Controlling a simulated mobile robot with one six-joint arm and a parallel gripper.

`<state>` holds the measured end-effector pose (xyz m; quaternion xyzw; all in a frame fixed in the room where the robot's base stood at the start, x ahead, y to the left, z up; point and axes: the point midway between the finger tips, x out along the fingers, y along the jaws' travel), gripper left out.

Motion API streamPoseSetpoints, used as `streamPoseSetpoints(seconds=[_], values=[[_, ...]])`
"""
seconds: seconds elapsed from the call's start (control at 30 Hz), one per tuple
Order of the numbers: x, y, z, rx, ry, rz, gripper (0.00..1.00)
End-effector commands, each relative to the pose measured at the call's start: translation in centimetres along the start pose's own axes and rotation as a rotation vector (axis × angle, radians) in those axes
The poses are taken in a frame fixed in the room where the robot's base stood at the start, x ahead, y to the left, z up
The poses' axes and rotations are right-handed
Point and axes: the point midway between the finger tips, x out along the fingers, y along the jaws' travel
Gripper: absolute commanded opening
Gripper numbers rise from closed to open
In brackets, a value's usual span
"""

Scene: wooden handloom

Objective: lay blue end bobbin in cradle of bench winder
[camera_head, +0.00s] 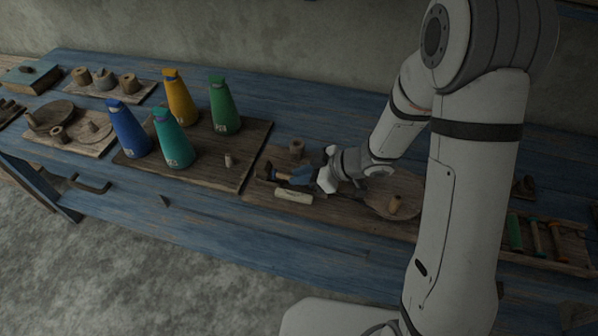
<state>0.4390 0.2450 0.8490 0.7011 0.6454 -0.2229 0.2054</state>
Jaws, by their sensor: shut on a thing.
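My gripper (302,179) reaches left over the wooden board of the bench winder (264,191). It is shut on a small bobbin with a blue part (301,174), taken to be the blue end bobbin. The bobbin is small and partly covered by the jaws. A dark upright piece (265,171) and a light wood bit (279,174) show at the jaws' left end; I cannot tell whether the bobbin touches a cradle. The winder's round wooden disc (378,204) lies to the right, partly behind my arm.
Blue (128,130), teal (174,140), yellow (179,98) and green (224,106) cones stand on a board at left. A pale block (293,195) lies in front of my gripper; a wooden spool (297,148) stands behind. A bobbin rack (545,241) is at right.

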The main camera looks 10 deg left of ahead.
Motion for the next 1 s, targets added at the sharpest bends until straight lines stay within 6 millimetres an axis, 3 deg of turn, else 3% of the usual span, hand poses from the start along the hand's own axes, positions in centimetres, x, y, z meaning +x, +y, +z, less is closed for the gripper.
streamPoseSetpoints(seconds=[0.27, 0.3, 0.6, 0.87, 1.0], values=[[0.2, 0.0, 0.2, 0.0, 0.0, -0.001, 0.0], [0.2, 0.0, 0.2, 0.0, 0.0, -0.001, 0.17], [0.2, -0.1, 0.2, 0.0, 0.0, -0.002, 0.42], [0.0, -0.1, 0.2, 0.0, 0.0, -0.001, 0.42], [-1.6, 0.0, 0.1, 0.0, 0.001, 0.002, 0.42]])
